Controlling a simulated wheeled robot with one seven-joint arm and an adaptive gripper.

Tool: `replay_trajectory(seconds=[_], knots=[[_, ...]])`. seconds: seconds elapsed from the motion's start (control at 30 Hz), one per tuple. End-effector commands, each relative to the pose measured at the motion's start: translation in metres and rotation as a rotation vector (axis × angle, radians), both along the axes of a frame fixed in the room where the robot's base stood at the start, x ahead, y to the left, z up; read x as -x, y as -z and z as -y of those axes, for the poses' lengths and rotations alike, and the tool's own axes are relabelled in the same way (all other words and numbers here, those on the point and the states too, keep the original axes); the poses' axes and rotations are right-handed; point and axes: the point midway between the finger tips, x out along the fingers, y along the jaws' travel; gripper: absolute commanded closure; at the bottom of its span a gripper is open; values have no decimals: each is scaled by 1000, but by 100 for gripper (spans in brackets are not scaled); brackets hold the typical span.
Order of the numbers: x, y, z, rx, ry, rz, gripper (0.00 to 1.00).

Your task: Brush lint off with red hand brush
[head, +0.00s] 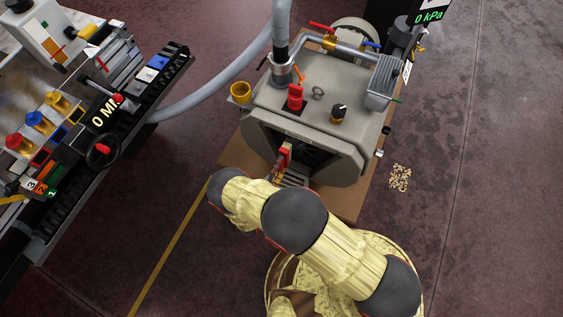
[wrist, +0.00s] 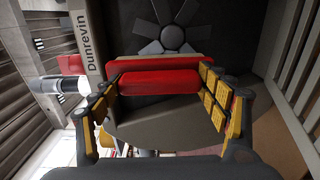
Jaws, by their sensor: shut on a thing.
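My gripper (wrist: 158,90) is shut on the red hand brush (wrist: 155,82), with one yellow-padded finger at each end of its red handle. A second red bar of the brush shows just behind the handle; bristles cannot be made out. Past the brush is a dark panel with a bladed fan (wrist: 172,38). In the head view, my gripper (head: 290,175) is at the dark open front of the grey machine (head: 263,100), and the brush (head: 285,155) shows as a small red piece at the opening. I cannot tell if the brush touches the panel. No lint can be made out.
The machine's top carries a red switch (head: 295,98), a black knob (head: 338,112) and a hose (head: 280,30). A cluttered control bench (head: 50,215) stands at the left. A housing wall lettered "Dunrevin" (wrist: 90,45) is close on the brush's left.

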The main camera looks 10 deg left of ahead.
Motion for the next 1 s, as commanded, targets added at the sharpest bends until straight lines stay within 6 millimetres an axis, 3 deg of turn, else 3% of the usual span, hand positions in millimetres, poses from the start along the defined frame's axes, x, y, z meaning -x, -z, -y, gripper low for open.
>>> replay_trajectory(seconds=[0.33,0.7,1.0], knots=[[2,0,-1,0,-1,0,48],[27,0,-10,0,-2,0,48],[29,0,-10,0,0,0,48]])
